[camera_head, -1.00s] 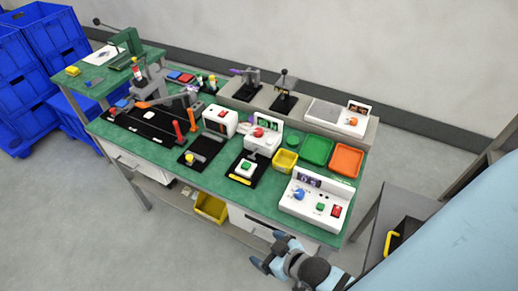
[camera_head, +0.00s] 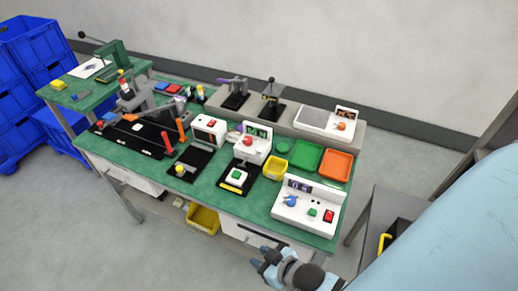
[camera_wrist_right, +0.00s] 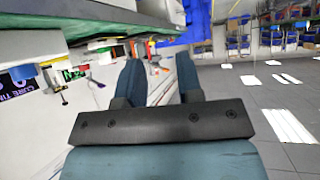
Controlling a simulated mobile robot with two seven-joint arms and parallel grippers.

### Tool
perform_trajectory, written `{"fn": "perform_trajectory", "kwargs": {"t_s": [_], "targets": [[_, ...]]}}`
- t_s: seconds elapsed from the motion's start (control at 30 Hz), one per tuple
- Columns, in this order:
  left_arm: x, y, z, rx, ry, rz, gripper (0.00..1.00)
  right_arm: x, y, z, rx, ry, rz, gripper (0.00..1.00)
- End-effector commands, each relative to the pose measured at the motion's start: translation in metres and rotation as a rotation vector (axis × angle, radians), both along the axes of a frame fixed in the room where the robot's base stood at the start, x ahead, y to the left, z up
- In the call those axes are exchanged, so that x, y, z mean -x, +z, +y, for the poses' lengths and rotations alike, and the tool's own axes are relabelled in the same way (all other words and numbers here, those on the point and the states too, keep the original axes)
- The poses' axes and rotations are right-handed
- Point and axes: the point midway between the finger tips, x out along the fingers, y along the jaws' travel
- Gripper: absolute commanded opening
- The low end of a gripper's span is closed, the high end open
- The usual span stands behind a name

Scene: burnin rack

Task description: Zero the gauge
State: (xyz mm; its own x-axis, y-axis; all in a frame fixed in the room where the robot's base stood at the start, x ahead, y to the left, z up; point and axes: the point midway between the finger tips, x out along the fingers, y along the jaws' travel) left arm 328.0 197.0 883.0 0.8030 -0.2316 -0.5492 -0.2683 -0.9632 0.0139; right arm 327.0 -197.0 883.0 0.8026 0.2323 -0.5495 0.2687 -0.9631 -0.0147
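No part is clearly marked as the gauge. A white box (camera_head: 320,196) at the table's front right has a small display (camera_head: 298,184), a blue knob (camera_head: 291,201), a green button (camera_head: 312,212) and a red switch (camera_head: 328,215). A white unit (camera_head: 258,150) left of it has a green-lit display (camera_head: 258,130) and a red knob (camera_head: 247,141). My right gripper (camera_head: 261,257) is below the table's front edge, apart from both. In the right wrist view the fingers (camera_wrist_right: 160,82) are spread and empty. My left gripper is not in view.
The green table (camera_head: 262,208) also holds yellow, green and orange trays (camera_head: 336,165), a plate device with an orange knob (camera_head: 341,127), and lever fixtures at the back. A grey cart (camera_head: 378,215) stands at right. Blue crates (camera_head: 25,85) stand at far left. Floor in front is clear.

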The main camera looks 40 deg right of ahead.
Motion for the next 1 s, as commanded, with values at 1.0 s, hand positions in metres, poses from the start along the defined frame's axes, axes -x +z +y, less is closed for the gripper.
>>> {"fn": "perform_trajectory", "kwargs": {"t_s": [1.0], "targets": [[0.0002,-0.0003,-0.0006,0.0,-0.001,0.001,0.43,-0.0001,0.0003,0.0,0.0,0.0,-0.001,0.0]]}}
